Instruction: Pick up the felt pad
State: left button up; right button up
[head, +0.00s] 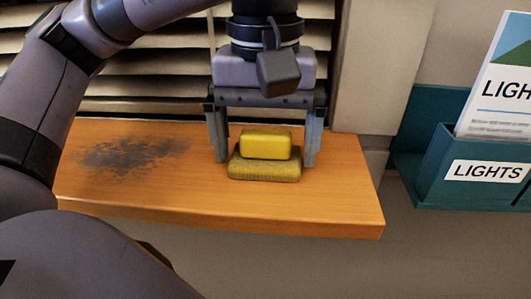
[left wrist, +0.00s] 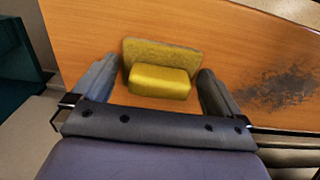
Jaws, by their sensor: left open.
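The felt pad (head: 264,172) is a fuzzy olive-yellow slab lying flat on the wooden ledge, with a smooth brighter yellow block (head: 265,146) on top like a grip. In the left wrist view the pad (left wrist: 160,52) shows behind the yellow block (left wrist: 160,82). My left gripper (head: 265,163) points down over it, open, with one finger on each side of the block. In the left wrist view my left gripper (left wrist: 158,70) has visible gaps between its fingers and the block. My right gripper is not in view.
The wooden ledge (head: 340,205) has a dark smudge (head: 135,154) at its left and a free front edge. Window blinds (head: 150,85) stand behind. A teal holder (head: 440,170) labelled LIGHTS, with a leaflet (head: 497,90), is on the wall at the right.

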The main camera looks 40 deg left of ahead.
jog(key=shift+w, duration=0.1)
pick_arm(q)
jog(key=c, duration=0.8)
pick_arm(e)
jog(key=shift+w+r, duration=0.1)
pick_arm(q)
notch_tip(320, 180, up, 13)
jog(key=p, duration=0.4)
notch_tip(320, 180, up, 6)
jog(key=p, duration=0.4)
send_over(266, 132)
jog(key=shift+r, duration=0.55)
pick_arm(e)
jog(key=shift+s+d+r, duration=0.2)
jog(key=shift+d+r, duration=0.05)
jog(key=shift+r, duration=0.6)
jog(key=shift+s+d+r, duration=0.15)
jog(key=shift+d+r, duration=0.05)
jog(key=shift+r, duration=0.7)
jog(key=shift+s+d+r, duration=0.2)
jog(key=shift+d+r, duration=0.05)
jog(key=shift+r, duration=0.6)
pick_arm(q)
jog(key=shift+o, duration=0.7)
